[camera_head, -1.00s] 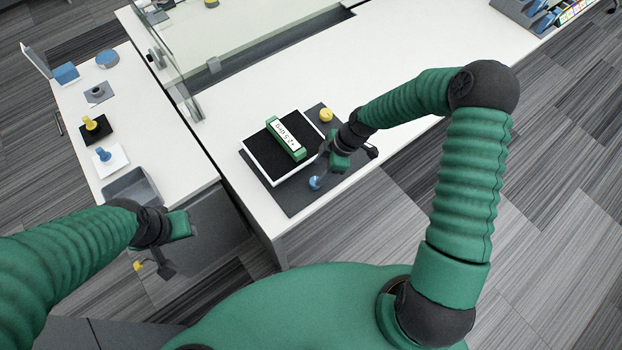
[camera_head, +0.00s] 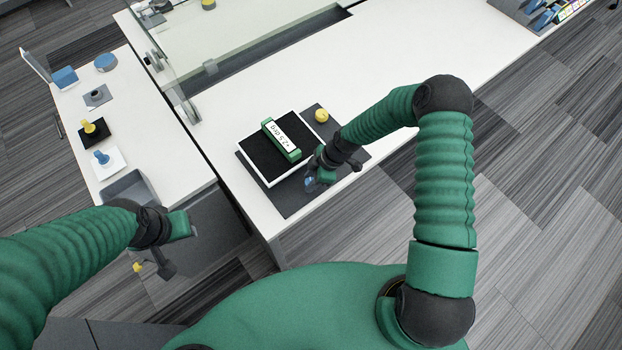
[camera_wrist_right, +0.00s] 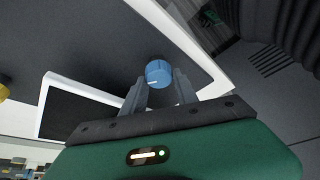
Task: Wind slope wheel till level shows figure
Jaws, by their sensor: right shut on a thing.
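A green level (camera_head: 281,140) with a white display lies on a black-topped white platform (camera_head: 246,152). The display seems to hold "2.5" and "deg"; its sign is too small to read surely. A blue wheel (camera_head: 309,182) is at the front of the dark base plate (camera_head: 295,204); a yellow wheel (camera_head: 321,115) is at its far right corner. My right gripper (camera_head: 312,181) is shut on the blue wheel. In the right wrist view the blue wheel (camera_wrist_right: 158,73), with a white mark, sits between the fingertips (camera_wrist_right: 159,84). My left gripper (camera_head: 188,226) is empty-looking, away from the platform; its fingers are unclear.
The white table (camera_head: 400,60) is clear to the right of the base plate. A glass screen (camera_head: 165,75) stands at its left. The left side table (camera_head: 80,95) holds blue and yellow knobs on small plates and a grey bin (camera_head: 128,188).

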